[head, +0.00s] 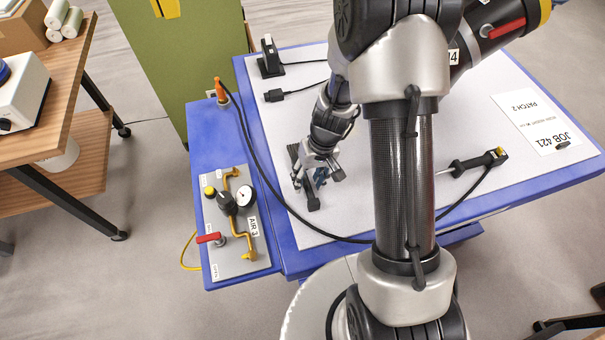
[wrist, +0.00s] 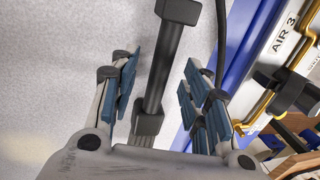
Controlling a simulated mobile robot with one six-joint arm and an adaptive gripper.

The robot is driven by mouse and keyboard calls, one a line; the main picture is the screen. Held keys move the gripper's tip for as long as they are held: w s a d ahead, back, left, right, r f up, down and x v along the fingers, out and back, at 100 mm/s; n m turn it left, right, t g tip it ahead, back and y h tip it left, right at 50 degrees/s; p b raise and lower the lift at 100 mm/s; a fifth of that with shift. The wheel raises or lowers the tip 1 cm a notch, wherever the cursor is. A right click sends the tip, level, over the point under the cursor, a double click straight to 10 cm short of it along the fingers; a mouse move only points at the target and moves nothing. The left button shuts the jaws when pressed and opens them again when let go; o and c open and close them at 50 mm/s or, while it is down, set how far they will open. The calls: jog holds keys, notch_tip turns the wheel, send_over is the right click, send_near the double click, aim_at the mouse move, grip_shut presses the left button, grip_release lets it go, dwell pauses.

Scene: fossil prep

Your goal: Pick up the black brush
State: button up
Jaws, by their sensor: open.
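The black brush (head: 313,203) lies on the pale grey top of the blue-edged table, partly hidden by my gripper in the head view. In the wrist view the brush (wrist: 164,65) shows as a dark bar with a block at the top and a thicker block lower down, with greyish bristle-like strands below that. My gripper (head: 317,178) is low over the brush. In the wrist view the blue-padded fingers of my gripper (wrist: 160,82) are open, one on each side of the bar. Gaps show between the pads and the bar.
A black hose (head: 262,180) curves over the table left of my gripper. The air panel (head: 258,258) with gauge and valves is at the left. A pen-like tool (head: 470,163) and a white JOB 421 sheet (head: 535,115) lie right. A black stand (head: 270,62) is at the back.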

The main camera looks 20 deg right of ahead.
jog(key=shift+a+f, duration=0.1)
jog(key=shift+f, duration=0.35)
jog(key=shift+c, duration=0.2)
grip_shut()
